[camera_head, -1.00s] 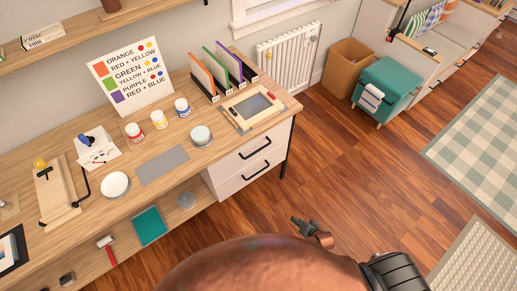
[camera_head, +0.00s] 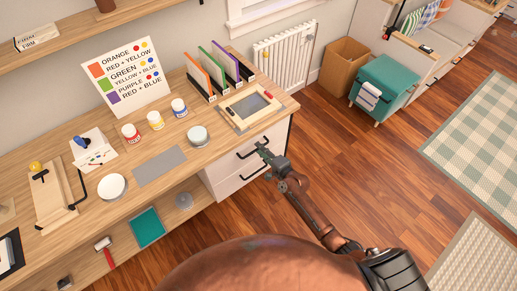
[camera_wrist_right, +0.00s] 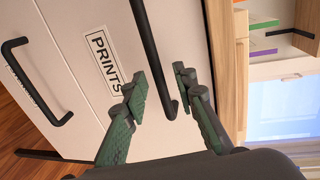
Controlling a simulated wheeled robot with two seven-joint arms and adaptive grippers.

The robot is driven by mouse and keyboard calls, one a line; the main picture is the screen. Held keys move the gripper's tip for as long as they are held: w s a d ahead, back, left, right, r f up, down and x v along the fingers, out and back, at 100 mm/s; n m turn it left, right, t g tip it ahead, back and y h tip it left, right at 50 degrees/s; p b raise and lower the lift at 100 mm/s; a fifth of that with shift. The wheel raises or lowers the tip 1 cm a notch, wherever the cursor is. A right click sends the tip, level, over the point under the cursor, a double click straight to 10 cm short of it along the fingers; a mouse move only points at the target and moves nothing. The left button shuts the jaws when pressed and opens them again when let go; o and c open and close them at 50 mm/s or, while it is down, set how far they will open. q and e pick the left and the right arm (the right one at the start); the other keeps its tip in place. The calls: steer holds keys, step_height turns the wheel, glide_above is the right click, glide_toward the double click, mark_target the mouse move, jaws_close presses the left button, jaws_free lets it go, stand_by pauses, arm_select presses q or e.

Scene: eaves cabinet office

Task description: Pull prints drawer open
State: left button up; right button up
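The prints drawer (camera_wrist_right: 75,25) is the upper white drawer under the right end of the desk, and it shows in the head view (camera_head: 228,160). It looks closed. Its PRINTS label (camera_wrist_right: 105,62) sits beside the black bar handle (camera_wrist_right: 144,30). My right gripper (camera_wrist_right: 160,82) is open at this handle, one finger on each side of the bar, with gaps still visible. In the head view my right gripper (camera_head: 263,150) reaches the drawer front and partly hides the handle. My left gripper is not in view.
A lower drawer with its own black handle (camera_wrist_right: 35,92) lies just below. The desk top (camera_head: 215,150) above carries a wooden frame (camera_head: 250,106) and jars. The wooden floor before the drawers is clear.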

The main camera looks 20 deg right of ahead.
steer(key=shift+x, duration=0.75)
steer(key=shift+c, duration=0.6)
jaws_close()
